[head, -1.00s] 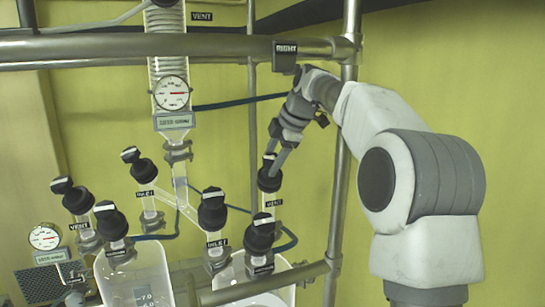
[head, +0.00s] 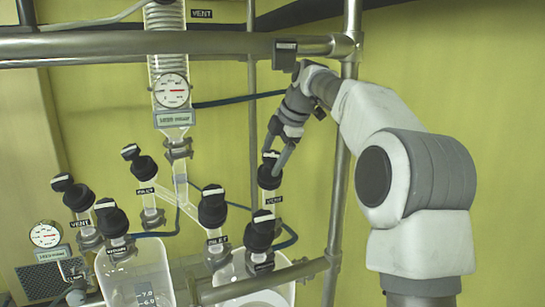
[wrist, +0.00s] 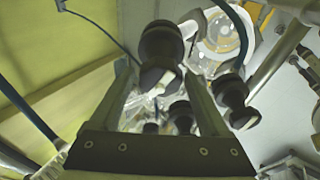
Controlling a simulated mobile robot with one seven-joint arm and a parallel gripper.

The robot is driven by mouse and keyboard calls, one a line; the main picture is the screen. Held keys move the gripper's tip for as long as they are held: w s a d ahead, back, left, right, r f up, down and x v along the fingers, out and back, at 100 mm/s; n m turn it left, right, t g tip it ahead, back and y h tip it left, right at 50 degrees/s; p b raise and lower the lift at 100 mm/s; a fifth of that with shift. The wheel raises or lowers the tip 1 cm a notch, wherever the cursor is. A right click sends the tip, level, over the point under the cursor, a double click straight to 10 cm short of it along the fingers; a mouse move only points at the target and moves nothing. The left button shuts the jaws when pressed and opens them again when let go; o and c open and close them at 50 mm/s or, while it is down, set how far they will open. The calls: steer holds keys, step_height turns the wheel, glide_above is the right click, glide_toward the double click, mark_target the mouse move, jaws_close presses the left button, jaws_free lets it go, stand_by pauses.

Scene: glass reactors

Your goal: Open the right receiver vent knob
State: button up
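The right receiver vent knob (head: 269,172) is a black knob with a pale pointer on top. It sits on a glass neck with a VENT label below it, at the right of the glassware. In the wrist view the knob (wrist: 160,52) shows between the two fingers. My gripper (head: 277,162) is at the knob from above in the head view. In the wrist view my gripper (wrist: 160,90) has its fingers spread, one on each side of the knob, with a visible gap at the left finger. Contact at the right finger is unclear.
Another black knob (head: 212,207), labelled INLET, stands just left, and one (head: 261,231) stands just below. A steel upright (head: 341,180) is close on the right and a horizontal rail (head: 200,46) runs above. A blue hose (head: 240,101) passes behind the gripper.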

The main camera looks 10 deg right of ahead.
steer(key=shift+o, duration=0.6)
steer(key=m+b, duration=0.1)
steer(key=m, duration=0.2)
steer(key=shift+f+m+t, duration=0.1)
steer(key=shift+m+t, duration=0.3)
steer(key=m+t+b, duration=0.1)
steer(key=m, duration=0.3)
steer(key=m+t+h, duration=0.1)
steer(key=m, duration=0.4)
steer(key=m+h, duration=0.1)
steer(key=m, duration=0.4)
steer(key=shift+t, duration=0.4)
steer(key=s+d+b, duration=0.1)
steer(key=s+b, duration=0.5)
steer(key=s, duration=0.7)
steer(key=s+f+m+g+b, duration=0.2)
steer(key=s+f+b, duration=0.2)
steer(key=s+f, duration=1.2)
steer(key=shift+s+a+h+b, duration=0.35)
steer(key=shift+s+a+h, duration=0.05)
steer(key=shift+a, duration=0.05)
